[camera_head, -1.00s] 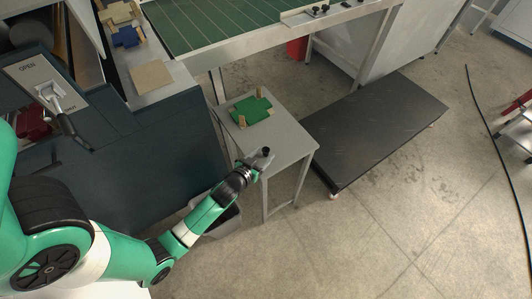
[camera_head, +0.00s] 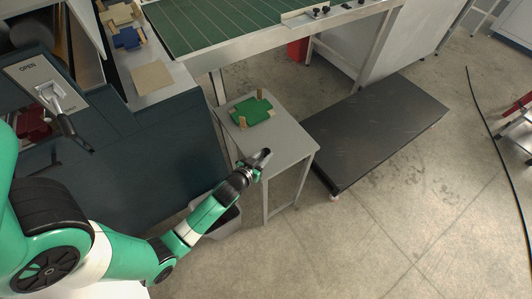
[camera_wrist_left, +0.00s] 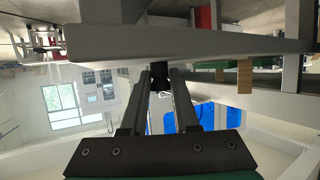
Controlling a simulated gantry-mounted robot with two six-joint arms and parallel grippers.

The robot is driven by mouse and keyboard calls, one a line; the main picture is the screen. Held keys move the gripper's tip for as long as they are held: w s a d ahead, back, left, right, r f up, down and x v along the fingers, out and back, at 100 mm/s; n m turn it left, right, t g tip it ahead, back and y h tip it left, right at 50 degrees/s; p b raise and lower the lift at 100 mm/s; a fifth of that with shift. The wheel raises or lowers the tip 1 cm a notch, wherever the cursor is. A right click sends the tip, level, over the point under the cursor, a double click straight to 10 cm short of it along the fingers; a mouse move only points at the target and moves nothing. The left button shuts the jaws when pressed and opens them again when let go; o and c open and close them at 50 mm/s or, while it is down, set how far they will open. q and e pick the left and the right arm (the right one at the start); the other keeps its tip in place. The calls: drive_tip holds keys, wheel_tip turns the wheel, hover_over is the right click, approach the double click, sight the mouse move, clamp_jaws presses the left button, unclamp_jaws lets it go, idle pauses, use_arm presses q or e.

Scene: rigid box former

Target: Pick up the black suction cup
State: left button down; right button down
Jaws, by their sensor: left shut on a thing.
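My left gripper (camera_head: 264,156) is at the front corner of the small grey table. Its two fingers are closed on the black suction cup. In the left wrist view the small dark cup (camera_wrist_left: 160,72) sits between the fingertips (camera_wrist_left: 161,88), right by the table's edge. In the head view the fingers mostly hide the cup, so I cannot tell whether it still touches the tabletop. My right gripper is not in view.
The grey side table (camera_head: 290,146) also holds a green cross-shaped piece (camera_head: 252,112) with wooden blocks. A dark low platform (camera_head: 375,130) stands at its right. A blue-grey machine cabinet (camera_head: 165,150) is at the left, and a grey bin (camera_head: 228,222) is below the arm.

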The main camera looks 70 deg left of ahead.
sight(264, 151)
use_arm(q)
drive_tip(key=shift+r+p, duration=0.3)
drive_tip(key=shift+r, duration=0.1)
wheel_tip(264, 151, up, 3)
drive_tip(key=shift+f+p, duration=0.2)
drive_tip(key=shift+p, duration=0.6)
drive_tip(key=s+d+r+p, duration=0.3)
drive_tip(key=s+d+r, duration=0.6)
drive_tip(key=s+d, duration=0.1)
drive_tip(key=shift+r+p, duration=0.25)
drive_tip(key=shift+p, duration=0.05)
